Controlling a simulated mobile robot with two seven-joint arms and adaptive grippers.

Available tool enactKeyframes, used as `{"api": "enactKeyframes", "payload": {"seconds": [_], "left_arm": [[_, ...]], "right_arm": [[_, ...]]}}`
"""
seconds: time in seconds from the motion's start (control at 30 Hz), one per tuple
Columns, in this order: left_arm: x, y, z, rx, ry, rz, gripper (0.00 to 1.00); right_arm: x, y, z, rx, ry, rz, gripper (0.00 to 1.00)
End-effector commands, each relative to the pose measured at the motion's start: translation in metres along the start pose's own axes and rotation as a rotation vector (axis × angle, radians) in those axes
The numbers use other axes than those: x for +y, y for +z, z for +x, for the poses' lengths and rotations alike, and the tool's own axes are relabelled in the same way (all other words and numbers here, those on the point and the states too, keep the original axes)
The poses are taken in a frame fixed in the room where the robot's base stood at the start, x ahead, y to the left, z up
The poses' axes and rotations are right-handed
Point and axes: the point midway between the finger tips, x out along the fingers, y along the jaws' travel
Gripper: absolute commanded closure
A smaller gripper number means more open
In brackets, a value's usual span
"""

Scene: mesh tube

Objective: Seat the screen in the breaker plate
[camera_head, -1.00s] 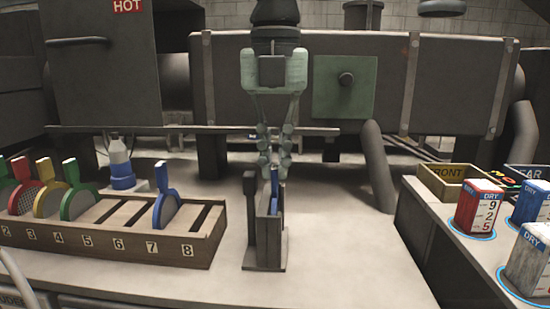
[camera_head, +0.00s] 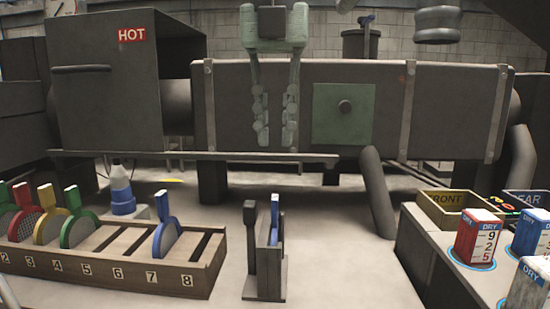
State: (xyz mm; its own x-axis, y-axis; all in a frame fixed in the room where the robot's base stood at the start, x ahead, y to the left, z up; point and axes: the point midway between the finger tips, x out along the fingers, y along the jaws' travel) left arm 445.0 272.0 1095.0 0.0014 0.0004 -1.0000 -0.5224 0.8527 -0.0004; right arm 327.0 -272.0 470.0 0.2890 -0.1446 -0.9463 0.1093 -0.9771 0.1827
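A dark upright holder (camera_head: 271,263), which seems to be the breaker plate stand, is on the bench at centre. A screen with a blue handle (camera_head: 275,212) stands upright in it; its lower part is hidden, so I cannot tell how deep it sits. My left gripper (camera_head: 275,140) is above the holder, fingers down and apart, with nothing between them. A wooden rack (camera_head: 118,275) with numbered slots holds several upright screens at left, among them a red (camera_head: 25,212), a yellow (camera_head: 48,210), a green (camera_head: 74,222) and a blue-handled one (camera_head: 166,225). My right gripper is out of view.
A dark post (camera_head: 250,245) stands against the holder's left side. A blue-and-white bottle (camera_head: 122,190) is behind the rack. Boxes (camera_head: 478,240) and trays (camera_head: 455,211) are at right. A thick pipe (camera_head: 378,195) comes down behind. Bench to the holder's right is clear.

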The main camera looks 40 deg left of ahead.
Motion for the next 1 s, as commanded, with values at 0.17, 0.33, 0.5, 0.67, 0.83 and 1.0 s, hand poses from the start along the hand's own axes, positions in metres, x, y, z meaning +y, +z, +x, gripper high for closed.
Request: {"api": "enactKeyframes", "payload": {"seconds": [0.17, 0.33, 0.5, 0.67, 0.83, 1.0], "left_arm": [[0.000, 0.000, -0.022, 0.000, 0.000, -0.001, 0.84], [0.000, 0.000, -0.027, 0.000, 0.001, 0.000, 0.84], [0.000, 0.000, -0.027, 0.000, 0.001, 0.000, 0.84], [0.000, 0.000, -0.027, 0.000, 0.001, 0.000, 0.84], [0.000, 0.000, -0.027, 0.001, 0.001, 0.000, 0.84], [0.000, 0.000, -0.027, 0.000, 0.001, 0.000, 0.84]], "right_arm": [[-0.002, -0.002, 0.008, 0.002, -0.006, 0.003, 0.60], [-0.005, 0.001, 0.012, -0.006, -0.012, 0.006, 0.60], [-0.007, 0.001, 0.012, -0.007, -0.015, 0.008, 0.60], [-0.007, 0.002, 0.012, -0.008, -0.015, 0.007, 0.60], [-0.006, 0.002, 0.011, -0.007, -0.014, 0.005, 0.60], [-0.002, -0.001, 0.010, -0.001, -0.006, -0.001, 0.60]]}}
